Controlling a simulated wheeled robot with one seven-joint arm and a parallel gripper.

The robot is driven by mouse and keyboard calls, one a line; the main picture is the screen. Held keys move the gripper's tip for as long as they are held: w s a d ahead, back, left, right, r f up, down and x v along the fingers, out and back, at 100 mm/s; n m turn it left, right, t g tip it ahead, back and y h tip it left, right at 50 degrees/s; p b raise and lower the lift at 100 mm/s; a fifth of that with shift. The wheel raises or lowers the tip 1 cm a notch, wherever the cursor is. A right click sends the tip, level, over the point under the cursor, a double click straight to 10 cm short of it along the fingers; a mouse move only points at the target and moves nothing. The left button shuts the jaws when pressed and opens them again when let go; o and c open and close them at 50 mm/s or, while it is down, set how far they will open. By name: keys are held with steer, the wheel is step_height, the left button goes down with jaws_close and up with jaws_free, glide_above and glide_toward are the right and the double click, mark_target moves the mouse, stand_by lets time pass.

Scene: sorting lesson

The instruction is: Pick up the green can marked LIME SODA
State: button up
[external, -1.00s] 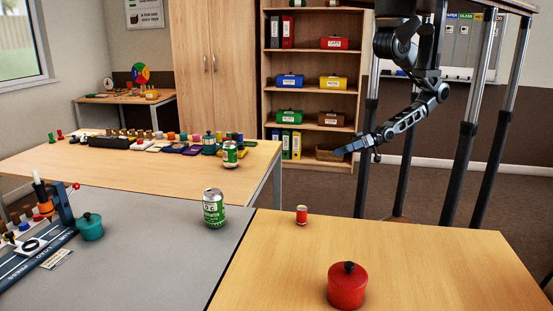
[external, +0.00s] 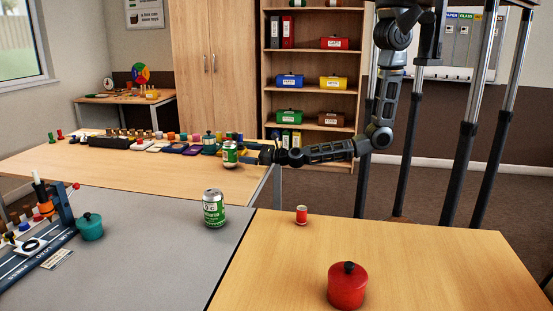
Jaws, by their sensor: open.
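A green can with a white label (external: 230,155) stands upright near the right end of the far wooden table (external: 130,170). My gripper (external: 248,157) is open at its right side, low over the table. I cannot tell whether the fingertips touch the can or reach around it. A second, similar green and white can (external: 214,208) stands upright on the grey tabletop (external: 160,245), nearer the camera and clear of my arm. The lettering on both cans is too small to read surely.
A teal pot (external: 89,226) is at left.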

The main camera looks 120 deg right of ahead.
mark_target(226, 149)
steer(key=d+m, duration=0.1)
steer(key=w+d+m, duration=0.2)
steer(key=shift+w+d+r+g+h, duration=0.1)
steer(key=shift+r+g+h, duration=0.2)
steer(key=shift+r, duration=0.1)
steer(key=b+x, duration=0.1)
steer(key=x, duration=0.6)
steer(key=shift+w+d, duration=0.1)
steer(key=shift+w, duration=0.05)
steer(key=c, duration=1)
